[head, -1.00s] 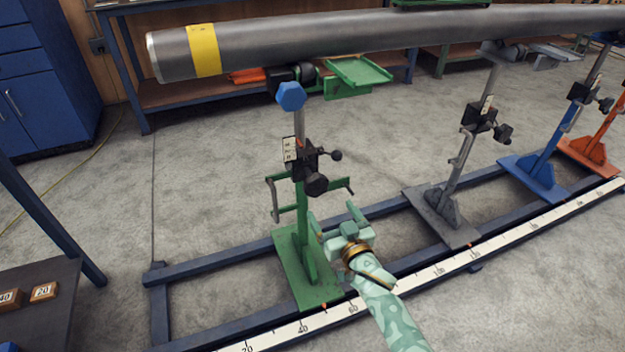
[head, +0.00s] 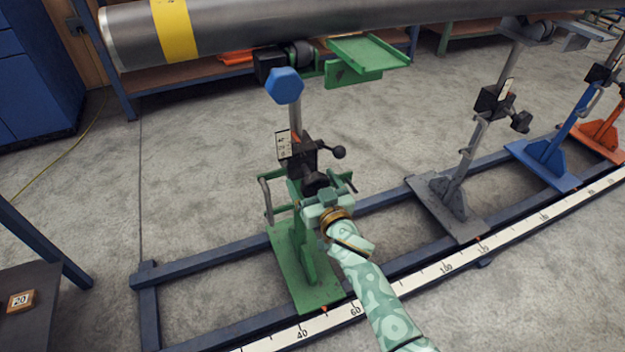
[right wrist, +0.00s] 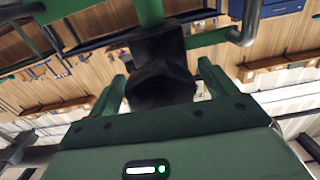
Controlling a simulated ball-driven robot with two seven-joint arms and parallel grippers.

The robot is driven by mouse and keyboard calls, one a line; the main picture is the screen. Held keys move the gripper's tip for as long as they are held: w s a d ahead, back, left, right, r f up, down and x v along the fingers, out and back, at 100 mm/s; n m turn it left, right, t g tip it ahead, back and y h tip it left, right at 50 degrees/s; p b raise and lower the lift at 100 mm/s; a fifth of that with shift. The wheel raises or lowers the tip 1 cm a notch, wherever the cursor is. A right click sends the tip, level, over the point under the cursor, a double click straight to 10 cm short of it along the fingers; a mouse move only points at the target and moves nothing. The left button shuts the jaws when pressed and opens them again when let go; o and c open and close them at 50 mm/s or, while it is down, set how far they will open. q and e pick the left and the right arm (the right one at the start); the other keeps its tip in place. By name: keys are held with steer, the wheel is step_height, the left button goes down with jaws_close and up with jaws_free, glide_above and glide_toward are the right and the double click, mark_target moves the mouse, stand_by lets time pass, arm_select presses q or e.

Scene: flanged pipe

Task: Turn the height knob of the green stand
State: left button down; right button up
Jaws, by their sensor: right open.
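The green stand (head: 297,262) stands upright on the floor rails, with a black clamp block and a dark lobed knob (head: 315,182) partway up its post. A smaller black ball-ended lever (head: 339,152) sticks out to the right above that knob. My right gripper (head: 322,199) is right in front of the knob, partly covering the post. In the right wrist view the dark knob (right wrist: 160,82) lies between the two green fingers of my open right gripper (right wrist: 163,76). Gaps show beside it, and whether the fingers touch it is unclear. My left gripper is out of view.
A long grey pipe (head: 255,28) with a yellow band lies above the stands. A blue hexagonal knob (head: 284,86) sits near the green stand's top. Grey (head: 452,200), blue (head: 545,163) and orange stands are at the right. A marked scale strip (head: 400,290) runs along the front rail.

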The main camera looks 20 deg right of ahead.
steer(key=shift+c, duration=0.3)
steer(key=c, duration=0.9)
steer(key=n, duration=0.5)
steer(key=shift+n, duration=0.4)
steer(key=shift+d+n, duration=0.1)
steer(key=shift+n, duration=0.8)
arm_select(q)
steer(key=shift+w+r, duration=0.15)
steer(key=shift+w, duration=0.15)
